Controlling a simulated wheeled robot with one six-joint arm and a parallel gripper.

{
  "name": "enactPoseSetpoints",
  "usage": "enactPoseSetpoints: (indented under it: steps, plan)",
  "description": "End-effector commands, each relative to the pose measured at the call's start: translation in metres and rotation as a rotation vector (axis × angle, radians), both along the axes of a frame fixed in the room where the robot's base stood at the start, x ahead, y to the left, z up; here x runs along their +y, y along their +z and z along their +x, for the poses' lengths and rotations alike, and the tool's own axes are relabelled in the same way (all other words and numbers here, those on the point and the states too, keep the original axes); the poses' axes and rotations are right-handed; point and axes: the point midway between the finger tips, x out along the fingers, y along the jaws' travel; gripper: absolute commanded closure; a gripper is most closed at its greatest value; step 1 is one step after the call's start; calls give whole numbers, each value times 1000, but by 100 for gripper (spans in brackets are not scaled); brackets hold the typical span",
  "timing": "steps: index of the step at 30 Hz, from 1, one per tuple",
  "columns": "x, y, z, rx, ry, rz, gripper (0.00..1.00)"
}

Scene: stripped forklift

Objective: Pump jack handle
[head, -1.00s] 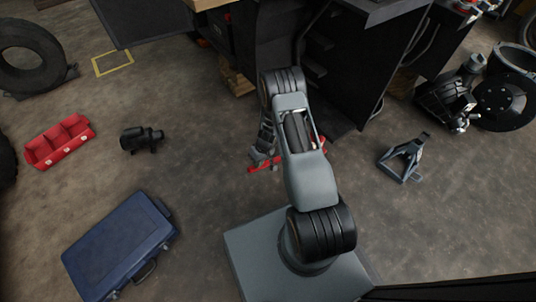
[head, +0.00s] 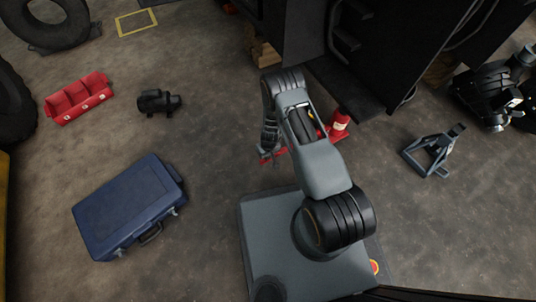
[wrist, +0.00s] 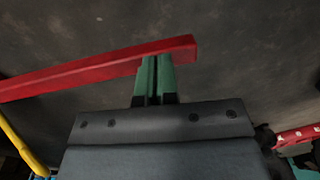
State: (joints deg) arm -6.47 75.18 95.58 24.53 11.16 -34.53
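The red jack handle (wrist: 95,72) is a straight bar that slants across the wrist view, its free end at the upper right. In the head view a bit of red bar (head: 281,152) shows beside my gripper (head: 268,152), partly hidden by my arm. In the wrist view the two green fingers of my gripper (wrist: 155,75) are together with only a thin dark line between them. Their tips overlap the bar near its free end; the bar runs across them, not between them. Contact cannot be told for sure. The jack body is largely hidden.
A red cylinder with a white label (head: 341,121) stands by the black forklift body (head: 350,85). A grey jack stand (head: 432,150) is on the right. Floor between is clear.

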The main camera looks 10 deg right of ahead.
Motion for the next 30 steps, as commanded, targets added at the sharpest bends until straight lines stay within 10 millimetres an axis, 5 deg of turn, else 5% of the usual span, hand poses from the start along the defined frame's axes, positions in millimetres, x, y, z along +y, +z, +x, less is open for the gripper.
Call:
enactPoseSetpoints:
  steps: [1,18,23,30]
  plan:
    - [1,-12,-2,-3,2,-4,100]
    - [2,-16,1,-1,4,-4,100]
    - [1,6,0,-5,2,-3,100]
    - [0,65,1,-19,-2,0,100]
